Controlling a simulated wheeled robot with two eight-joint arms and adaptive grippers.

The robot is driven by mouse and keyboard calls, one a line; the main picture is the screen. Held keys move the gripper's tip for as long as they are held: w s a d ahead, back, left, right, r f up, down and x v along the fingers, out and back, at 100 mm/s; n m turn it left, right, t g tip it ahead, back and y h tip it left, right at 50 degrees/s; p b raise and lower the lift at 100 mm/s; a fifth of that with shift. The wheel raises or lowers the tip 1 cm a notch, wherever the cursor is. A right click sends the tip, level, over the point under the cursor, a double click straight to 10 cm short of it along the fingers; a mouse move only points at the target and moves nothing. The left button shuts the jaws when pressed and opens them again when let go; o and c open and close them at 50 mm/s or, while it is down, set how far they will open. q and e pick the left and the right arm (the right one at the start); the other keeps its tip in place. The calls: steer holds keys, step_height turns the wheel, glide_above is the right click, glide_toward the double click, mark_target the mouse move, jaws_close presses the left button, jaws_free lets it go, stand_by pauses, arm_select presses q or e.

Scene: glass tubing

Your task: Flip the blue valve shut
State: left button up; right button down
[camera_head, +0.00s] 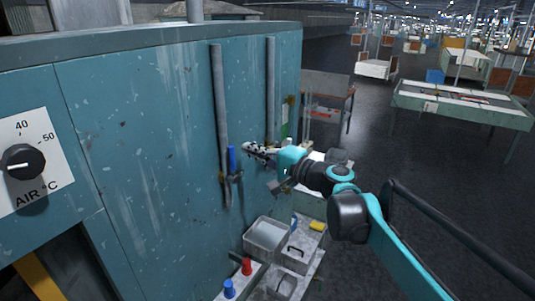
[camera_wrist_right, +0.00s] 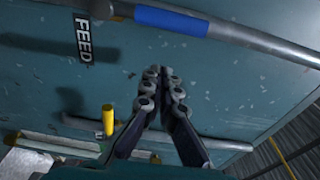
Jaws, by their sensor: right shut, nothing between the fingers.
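The blue valve handle (camera_head: 232,158) stands upright beside the left grey pipe (camera_head: 219,110) on the teal panel, roughly in line with the pipe. A blue sleeve (camera_wrist_right: 172,20) on a grey bar shows at the top of the right wrist view. My right gripper (camera_head: 255,149) is just to the right of the blue handle in the head view, apart from it. In the wrist view its fingertips (camera_wrist_right: 163,85) are together with nothing between them, in front of the panel and below the blue sleeve. My left gripper is not in view.
A second grey pipe (camera_head: 270,90) runs down the panel to the right. A FEED label (camera_wrist_right: 83,38) and a yellow handle (camera_wrist_right: 107,120) show in the wrist view. Grey bins (camera_head: 267,236) and a red knob (camera_head: 246,266) are below.

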mark_target(230, 163)
steer(key=s+a+p, duration=0.1)
steer(key=s+a, duration=0.1)
steer(key=s, duration=0.1)
steer(key=shift+a, duration=0.1)
stand_by(0.3)
steer(key=shift+s, duration=0.1)
steer(key=shift+s+a+n, duration=0.1)
steer(key=shift+s+n, duration=0.05)
steer(key=shift+n, duration=0.15)
